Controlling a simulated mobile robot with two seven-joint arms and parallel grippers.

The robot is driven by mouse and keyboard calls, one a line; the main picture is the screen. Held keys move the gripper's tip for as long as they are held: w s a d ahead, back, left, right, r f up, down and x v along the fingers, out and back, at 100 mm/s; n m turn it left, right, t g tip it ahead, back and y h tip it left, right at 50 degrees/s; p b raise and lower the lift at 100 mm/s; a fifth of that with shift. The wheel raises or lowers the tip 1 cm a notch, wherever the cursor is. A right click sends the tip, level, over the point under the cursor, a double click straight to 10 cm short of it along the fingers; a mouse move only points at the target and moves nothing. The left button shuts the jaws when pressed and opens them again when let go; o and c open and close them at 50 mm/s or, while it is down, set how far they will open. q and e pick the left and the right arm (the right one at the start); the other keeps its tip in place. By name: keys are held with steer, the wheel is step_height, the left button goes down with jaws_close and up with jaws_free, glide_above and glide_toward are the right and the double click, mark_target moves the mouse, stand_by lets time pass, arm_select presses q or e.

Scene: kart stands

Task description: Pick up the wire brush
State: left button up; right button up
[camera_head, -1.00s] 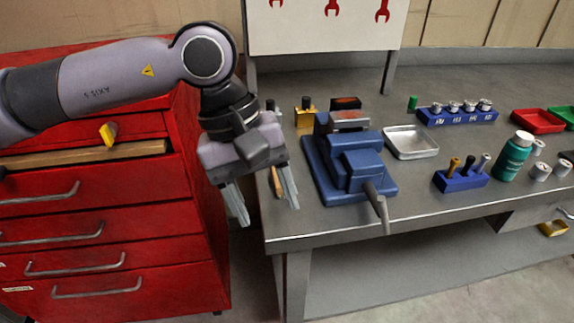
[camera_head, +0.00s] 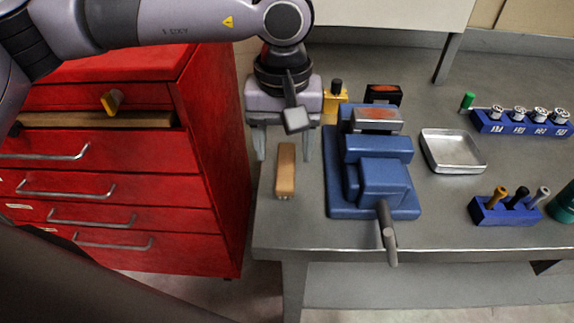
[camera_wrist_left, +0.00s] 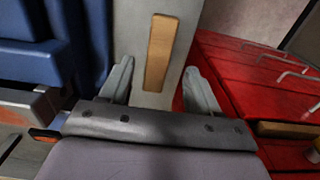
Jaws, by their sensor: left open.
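The wire brush (camera_head: 286,174) shows as a narrow brown wooden block on the grey bench, left of the blue vise; its bristles are not visible. It also shows in the left wrist view (camera_wrist_left: 161,52), between and beyond the fingertips. My left gripper (camera_head: 284,157) points down over the bench, open and empty. In the head view its fingers are spread to either side of the brush's far end. The left wrist view also shows both fingers (camera_wrist_left: 158,70) apart. I cannot tell how high they are above the bench. My right gripper is not in view.
The blue vise (camera_head: 383,180) stands close right of the brush. A yellow-and-black item (camera_head: 335,104) is behind. A metal tray (camera_head: 453,150) and blue tool holder (camera_head: 503,211) are farther right. The red drawer cabinet (camera_head: 120,225) stands left, with one drawer partly open.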

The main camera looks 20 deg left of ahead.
mark_target(285, 164)
arm_select(q)
steer(key=shift+d+f, duration=0.1)
steer(key=shift+f, duration=1.4)
jaws_close()
steer(key=shift+r, duration=0.2)
step_height(285, 164, up, 20)
steer(key=shift+p, duration=0.4)
steer(key=shift+f, duration=0.1)
